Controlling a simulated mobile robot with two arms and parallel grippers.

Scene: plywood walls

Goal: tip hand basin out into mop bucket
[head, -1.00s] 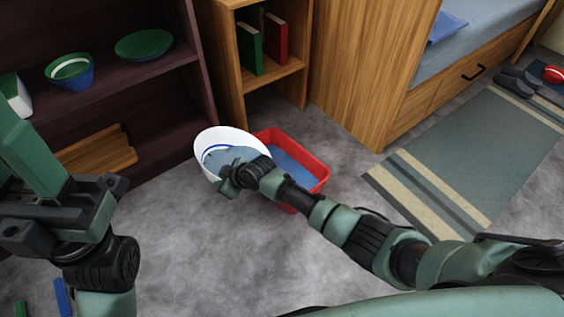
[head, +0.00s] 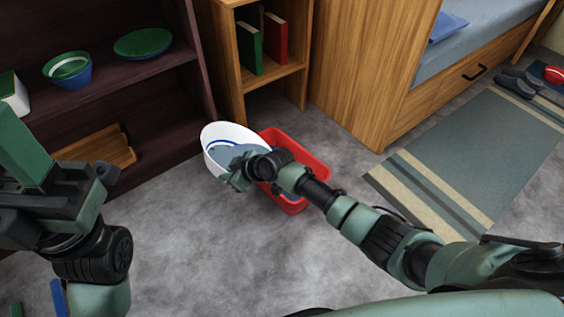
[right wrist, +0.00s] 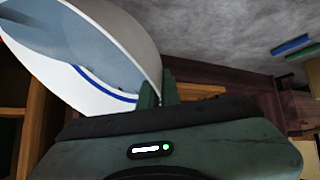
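The hand basin (head: 218,134), white with a blue stripe inside, is tilted in the air, its mouth turned toward me and to the right. Greyish-blue water shows inside it. My right gripper (head: 236,172) is shut on its rim; the right wrist view shows the fingers (right wrist: 157,92) at the edge of the basin (right wrist: 122,38). The mop bucket (head: 318,166), a red rectangular tub, stands on the floor just right of the basin, partly hidden behind my right arm. My left gripper (head: 45,190) is at the left edge, away from both; its fingers do not show clearly.
A dark shelf (head: 150,75) with bowls and a wooden tray (head: 100,150) stands at the left. A wooden bookcase (head: 232,60) and bed (head: 420,110) stand behind the bucket. A striped rug (head: 470,150) lies at right.

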